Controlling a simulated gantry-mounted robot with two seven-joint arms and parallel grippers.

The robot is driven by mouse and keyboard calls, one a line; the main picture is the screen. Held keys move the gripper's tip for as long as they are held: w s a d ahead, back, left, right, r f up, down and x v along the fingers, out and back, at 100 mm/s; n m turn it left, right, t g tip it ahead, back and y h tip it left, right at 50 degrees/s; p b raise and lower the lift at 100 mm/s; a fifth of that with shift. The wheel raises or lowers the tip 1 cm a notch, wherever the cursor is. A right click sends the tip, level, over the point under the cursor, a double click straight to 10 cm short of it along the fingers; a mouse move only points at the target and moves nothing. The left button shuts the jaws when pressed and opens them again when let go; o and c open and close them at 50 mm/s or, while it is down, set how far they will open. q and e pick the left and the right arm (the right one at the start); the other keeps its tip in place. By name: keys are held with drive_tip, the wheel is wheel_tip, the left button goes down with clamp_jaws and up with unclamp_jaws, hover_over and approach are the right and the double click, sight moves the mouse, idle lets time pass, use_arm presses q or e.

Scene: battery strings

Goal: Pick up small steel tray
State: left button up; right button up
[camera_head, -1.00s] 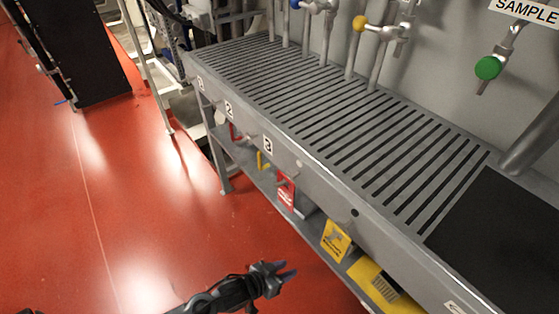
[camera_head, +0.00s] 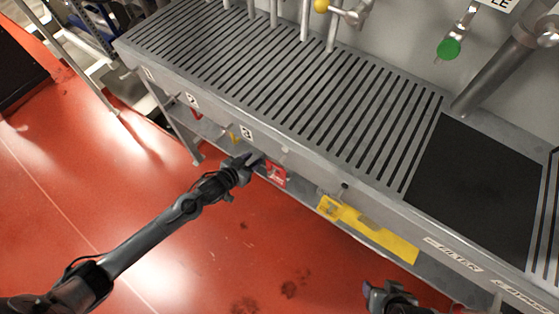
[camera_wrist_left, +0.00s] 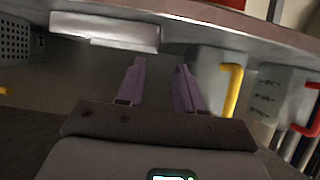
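I cannot clearly make out a small steel tray in either view. A pale metal piece (camera_wrist_left: 105,30) with a flat front face shows at the upper left of the left wrist view; I cannot tell whether it is the tray. My left gripper (camera_head: 254,160) is at the bench's front edge, below the number 3 label and beside a red tag. In the left wrist view its two fingers (camera_wrist_left: 160,78) are apart with nothing between them. My right gripper (camera_head: 385,297) is at the bottom edge of the head view, and its fingers are unclear.
A steel bench (camera_head: 220,75) with a slotted top and a dark mat (camera_head: 478,185) runs across the view. Red (camera_head: 276,174) and yellow (camera_head: 370,230) tags show along its front. A yellow handle (camera_wrist_left: 232,90) and a red handle (camera_wrist_left: 312,110) are right of the left fingers. Red floor is open in front.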

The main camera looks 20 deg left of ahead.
use_arm(q)
drive_tip(key=shift+w+d+f, duration=0.45)
drive_tip(key=shift+w+f, duration=0.1)
drive_tip(key=shift+w, duration=0.2)
drive_tip(key=b+x, duration=0.1)
drive_tip(key=x, duration=0.1)
drive_tip(key=b+x, duration=0.2)
drive_tip(key=shift+w, duration=0.35)
drive_tip(key=shift+w+d, duration=0.1)
drive_tip(key=shift+w, duration=0.15)
drive_tip(key=shift+s, duration=0.1)
clamp_jaws()
